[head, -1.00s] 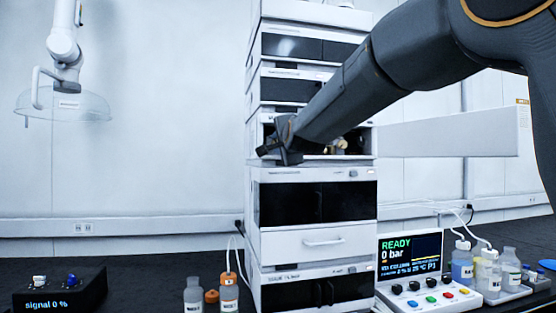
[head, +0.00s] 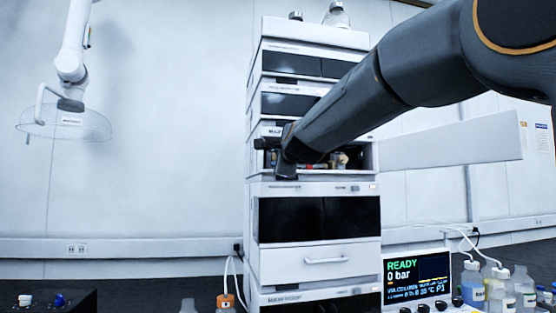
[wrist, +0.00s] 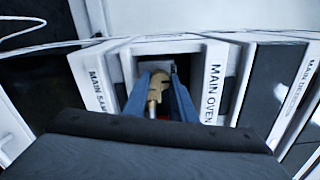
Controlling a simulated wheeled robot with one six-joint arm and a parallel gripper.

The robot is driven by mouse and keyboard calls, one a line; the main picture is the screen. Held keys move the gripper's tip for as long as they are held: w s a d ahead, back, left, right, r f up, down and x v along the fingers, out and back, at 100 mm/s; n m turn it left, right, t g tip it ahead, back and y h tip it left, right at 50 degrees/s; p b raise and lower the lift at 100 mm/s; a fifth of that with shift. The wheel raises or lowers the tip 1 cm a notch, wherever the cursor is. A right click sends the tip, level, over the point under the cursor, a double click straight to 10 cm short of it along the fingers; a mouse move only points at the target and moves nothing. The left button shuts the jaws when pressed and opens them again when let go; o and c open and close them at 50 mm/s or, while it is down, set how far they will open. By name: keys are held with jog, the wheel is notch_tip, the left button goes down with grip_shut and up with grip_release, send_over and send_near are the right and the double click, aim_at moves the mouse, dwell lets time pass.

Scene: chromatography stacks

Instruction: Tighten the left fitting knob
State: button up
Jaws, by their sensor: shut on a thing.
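The left fitting knob (wrist: 157,85) is brass and sits in the open bay of the main oven (wrist: 214,80), seen in the wrist view. My gripper (wrist: 160,92) has its two blue fingers on either side of this knob and is shut on it. In the head view my gripper (head: 284,157) is at the left part of the oven bay, and my wrist hides the left knob. Another brass fitting (head: 340,160) shows at the right of the bay, with a red piece (head: 316,165) beside it.
The oven's long white door (head: 450,150) stands open to the right. Other modules of the stack (head: 320,215) lie above and below. A control panel (head: 417,278) reading READY, 0 bar, and several bottles (head: 500,285) stand at lower right.

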jog(key=o, duration=0.8)
jog(key=shift+c, duration=0.2)
jog(key=v, duration=0.7)
jog(key=shift+s+b, duration=0.4)
jog(key=shift+d+f, duration=0.1)
